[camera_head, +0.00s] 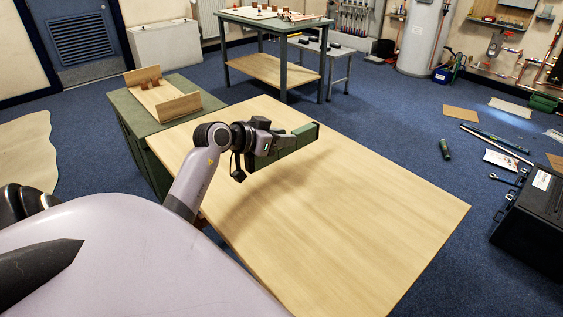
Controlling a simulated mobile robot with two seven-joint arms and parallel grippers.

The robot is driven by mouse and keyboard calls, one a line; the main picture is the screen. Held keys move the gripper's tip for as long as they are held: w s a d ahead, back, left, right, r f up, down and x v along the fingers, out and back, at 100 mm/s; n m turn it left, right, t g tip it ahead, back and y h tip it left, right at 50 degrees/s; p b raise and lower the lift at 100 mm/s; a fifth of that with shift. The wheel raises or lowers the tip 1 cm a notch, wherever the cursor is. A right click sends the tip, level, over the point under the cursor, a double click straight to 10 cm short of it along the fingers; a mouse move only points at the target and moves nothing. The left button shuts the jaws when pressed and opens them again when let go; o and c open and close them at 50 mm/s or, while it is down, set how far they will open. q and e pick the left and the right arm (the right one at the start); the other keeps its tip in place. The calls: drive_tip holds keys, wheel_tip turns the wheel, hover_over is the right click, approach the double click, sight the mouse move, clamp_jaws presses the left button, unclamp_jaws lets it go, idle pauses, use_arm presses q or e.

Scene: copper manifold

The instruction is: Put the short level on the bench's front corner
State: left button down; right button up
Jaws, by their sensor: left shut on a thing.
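The wooden-topped bench (360,215) fills the middle of the view, its bare top stretching toward the lower right. My left gripper (272,143) is over the bench's left part, shut on a dark green bar that looks like the short level (303,136). The level lies roughly level, one end pointing right and away from me. A soft shadow on the wood below suggests it is held above the top. The gripper hides part of the level. The bench's right corner is clear; its near edge runs out of the picture. My right gripper is not in view.
A green cabinet (193,86) with a wooden tray (165,104) adjoins the bench's far left. A second workbench (270,23) stands behind. The bench top is otherwise empty.

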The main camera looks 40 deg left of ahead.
use_arm(q)
wheel_tip(320, 180, down, 8)
drive_tip(key=shift+r+b, duration=0.15)
drive_tip(key=shift+b, duration=0.8)
drive_tip(key=c, duration=0.8)
unclamp_jaws()
drive_tip(key=shift+c, duration=0.2)
